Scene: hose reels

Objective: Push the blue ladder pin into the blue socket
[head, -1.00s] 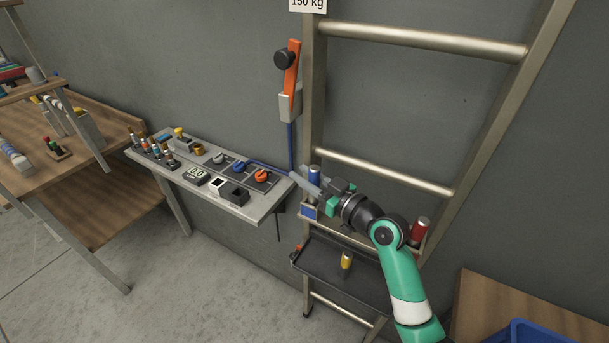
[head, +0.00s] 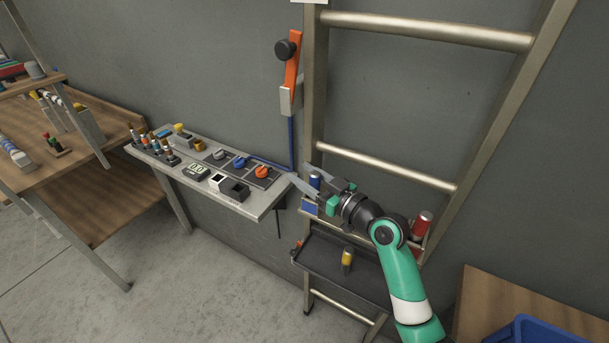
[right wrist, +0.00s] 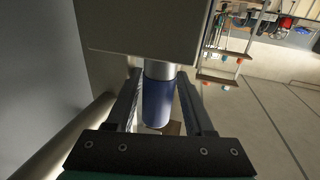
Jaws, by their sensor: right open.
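The blue ladder pin (head: 314,181) stands at the left ladder rail, with its blue body showing between my right fingers. The blue-fronted socket (head: 309,209) sits just below it on the ladder. My right gripper (head: 298,173) is open, with one finger on each side of the pin. In the right wrist view the blue pin (right wrist: 157,103) lies between the two spread fingers, with a gap at its sides. Its silver end meets a grey block at the top. How deep the pin sits cannot be told. My left gripper is not in view.
A red pin (head: 421,224) stands at the right rail. A grey shelf with switches (head: 262,205) is close on the left. An orange lever (head: 291,70) is above.

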